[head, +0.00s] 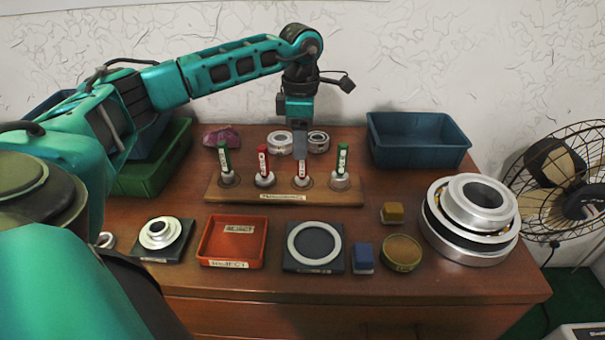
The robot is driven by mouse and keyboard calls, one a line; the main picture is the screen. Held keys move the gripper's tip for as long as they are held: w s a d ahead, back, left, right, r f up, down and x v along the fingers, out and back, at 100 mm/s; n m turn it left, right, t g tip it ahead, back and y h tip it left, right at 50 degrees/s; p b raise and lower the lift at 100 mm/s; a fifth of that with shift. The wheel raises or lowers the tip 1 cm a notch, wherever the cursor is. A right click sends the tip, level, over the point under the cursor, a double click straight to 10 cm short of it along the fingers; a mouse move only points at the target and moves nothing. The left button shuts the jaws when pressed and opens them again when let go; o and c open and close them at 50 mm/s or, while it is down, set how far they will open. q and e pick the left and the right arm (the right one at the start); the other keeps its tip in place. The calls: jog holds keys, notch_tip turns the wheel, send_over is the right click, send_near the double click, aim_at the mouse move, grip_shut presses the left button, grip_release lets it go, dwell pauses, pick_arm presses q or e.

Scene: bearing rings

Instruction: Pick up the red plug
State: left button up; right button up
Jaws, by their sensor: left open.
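A wooden rack (284,196) holds a row of upright plugs with metal bases. A red plug (263,167) with a white label stands second from the left. A green plug (224,162) stands at the left end and another green plug (342,165) at the right end. The third plug (302,176) shows a white label and some red; its top is hidden by my left gripper (300,154). My left gripper is open, pointing down from above at this third plug. Whether its fingers touch the plug I cannot tell. My right gripper is out of view.
Bearing rings (279,143) stand behind the rack. A red reject tray (261,252), a dark pad with a ring (314,268), a blue block (363,262) and a round tin (402,267) lie in front. A blue bin (418,150) and stacked large rings (442,243) are at the right.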

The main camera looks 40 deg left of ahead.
aim_at(302, 178)
pick_arm(q)
jog(key=shift+w+f, duration=0.1)
jog(key=shift+f, duration=2.7)
jog(key=shift+c, duration=0.3)
grip_shut()
jog(key=shift+r, duration=0.1)
